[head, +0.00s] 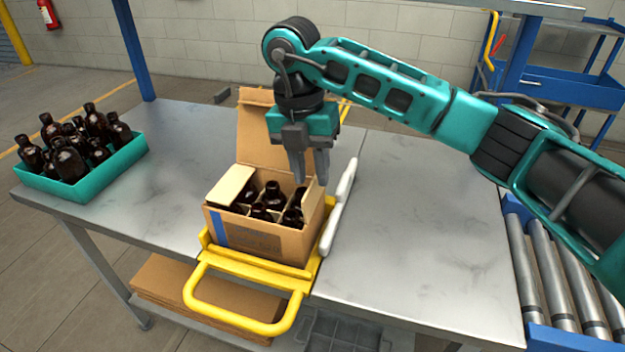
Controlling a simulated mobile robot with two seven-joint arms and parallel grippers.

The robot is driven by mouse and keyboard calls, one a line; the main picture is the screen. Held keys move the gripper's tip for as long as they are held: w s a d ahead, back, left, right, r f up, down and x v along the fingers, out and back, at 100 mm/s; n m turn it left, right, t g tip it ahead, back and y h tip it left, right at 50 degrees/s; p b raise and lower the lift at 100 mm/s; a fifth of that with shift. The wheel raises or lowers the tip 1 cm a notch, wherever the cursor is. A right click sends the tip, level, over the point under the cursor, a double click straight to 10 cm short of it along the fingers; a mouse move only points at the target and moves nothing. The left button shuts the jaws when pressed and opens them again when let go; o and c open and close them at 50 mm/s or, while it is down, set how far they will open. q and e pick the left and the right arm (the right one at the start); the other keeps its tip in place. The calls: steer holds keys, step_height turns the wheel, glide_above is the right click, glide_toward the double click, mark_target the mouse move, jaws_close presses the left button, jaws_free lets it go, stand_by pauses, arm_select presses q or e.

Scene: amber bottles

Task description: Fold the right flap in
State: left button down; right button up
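The cardboard box (290,245) stands in the middle of the table with several dark amber bottles (273,196) upright between its dividers. Its tall back flap (255,140) stands up. The left flap (231,185) leans inward over the left side of the opening. The right flap (313,202) shows as a light tan panel at the right side, just below my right gripper (311,182). My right gripper points down with its two fingers apart and nothing visible between them. I cannot tell whether the fingertips touch the flap. My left gripper is out of view.
A teal crate (88,190) of bottles stands at the left. Rollers (548,275) are at the far right. The table's right half is clear.

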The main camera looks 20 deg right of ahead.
step_height(320, 180, up, 10)
steer(key=a+p, duration=0.1)
steer(key=shift+w, duration=0.35)
steer(key=shift+f, duration=0.1)
